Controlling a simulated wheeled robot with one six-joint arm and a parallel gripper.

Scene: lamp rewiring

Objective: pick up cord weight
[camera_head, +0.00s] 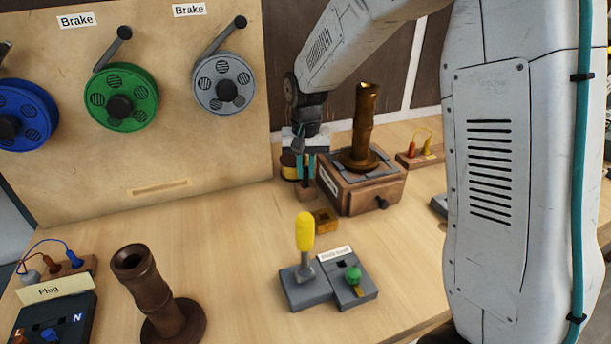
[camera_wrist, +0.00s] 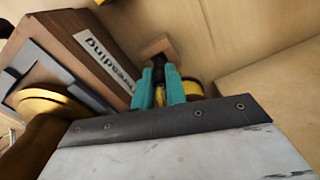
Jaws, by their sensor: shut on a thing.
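My gripper (camera_head: 306,166) reaches down beside the wooden threading box, its teal fingers closed on a small dark piece. In the wrist view the gripper (camera_wrist: 160,88) shows the dark piece (camera_wrist: 172,72) between the fingers; I take it for the cord weight, mostly hidden. A small brown wooden block (camera_head: 307,190) is just below the fingertips, and it also shows in the wrist view (camera_wrist: 156,46). I cannot tell whether the dark piece is joined to the block or clear of it. A yellow and dark round thing (camera_head: 289,167) is close beside the fingers.
The threading box (camera_head: 345,197) bears an upright brass lamp stem (camera_head: 365,125), close on the right. A small brass block (camera_head: 325,220) lies in front. A yellow-handled lever (camera_head: 305,232) and a green-knobbed switch (camera_head: 354,275) stand nearer.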

